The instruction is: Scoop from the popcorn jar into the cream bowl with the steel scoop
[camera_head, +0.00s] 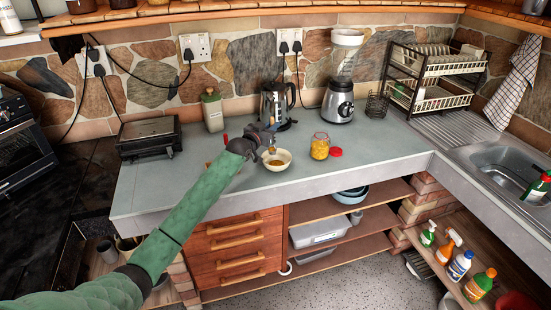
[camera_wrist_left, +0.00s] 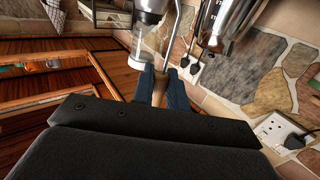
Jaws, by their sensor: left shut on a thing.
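My left gripper (camera_head: 262,141) is shut on the steel scoop's handle (camera_wrist_left: 159,88), just above and behind the cream bowl. In the left wrist view the fingers grip the brownish handle, and a thin metal shaft (camera_wrist_left: 174,35) runs up from it. The scoop's head is small in the head view, over the bowl's far side, and I cannot tell what it holds. The cream bowl (camera_head: 288,157) stands on the counter with something golden-brown showing inside. The popcorn jar (camera_head: 320,147), clear with yellow contents, stands open to the bowl's right. My right gripper is out of view.
A red lid (camera_head: 336,152) lies right of the jar. A kettle (camera_head: 274,103) and a blender (camera_head: 338,102) stand behind. A green canister (camera_head: 212,112) and a dark grill (camera_head: 149,137) are at left. The counter (camera_head: 385,150) is clear right of the lid.

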